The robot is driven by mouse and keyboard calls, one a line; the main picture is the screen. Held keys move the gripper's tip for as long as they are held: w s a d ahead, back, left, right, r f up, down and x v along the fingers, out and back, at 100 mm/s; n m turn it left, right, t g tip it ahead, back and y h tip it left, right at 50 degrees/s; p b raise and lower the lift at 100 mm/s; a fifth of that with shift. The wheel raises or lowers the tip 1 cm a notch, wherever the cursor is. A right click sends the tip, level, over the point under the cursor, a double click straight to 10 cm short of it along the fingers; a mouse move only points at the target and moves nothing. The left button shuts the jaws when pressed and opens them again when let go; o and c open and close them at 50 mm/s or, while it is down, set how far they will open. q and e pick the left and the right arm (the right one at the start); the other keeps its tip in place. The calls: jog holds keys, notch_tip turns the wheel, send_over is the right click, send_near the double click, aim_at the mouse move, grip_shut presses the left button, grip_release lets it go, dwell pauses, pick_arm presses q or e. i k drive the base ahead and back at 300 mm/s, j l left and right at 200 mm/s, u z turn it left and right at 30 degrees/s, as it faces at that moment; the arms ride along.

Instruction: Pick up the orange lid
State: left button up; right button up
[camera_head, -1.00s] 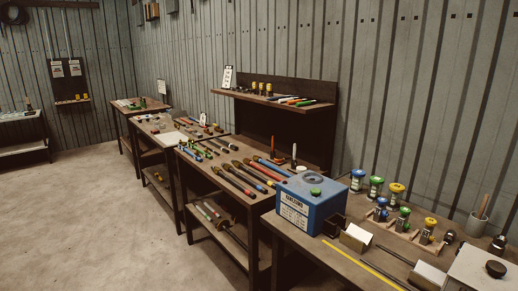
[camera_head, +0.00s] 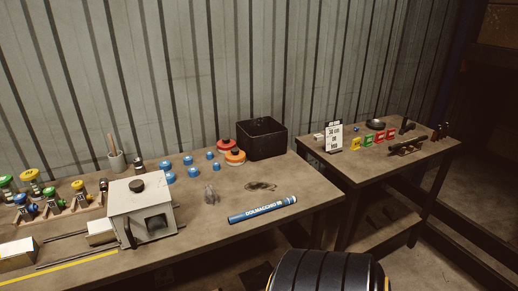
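The orange lid (camera_head: 235,156) is a round disc with a small raised top. It lies on the wooden workbench (camera_head: 215,238), just in front of a similar red lid (camera_head: 226,143). The two look close together, and I cannot tell if they touch. Neither of my grippers is in view.
A blue tube (camera_head: 262,210) lies near the front edge; a white box (camera_head: 142,211) stands left. A dark ribbed cylinder (camera_head: 325,273) rises at the bottom.

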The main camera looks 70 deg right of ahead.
aim_at(235, 155)
jog(key=l+z, duration=0.1)
jog(key=z, duration=1.85)
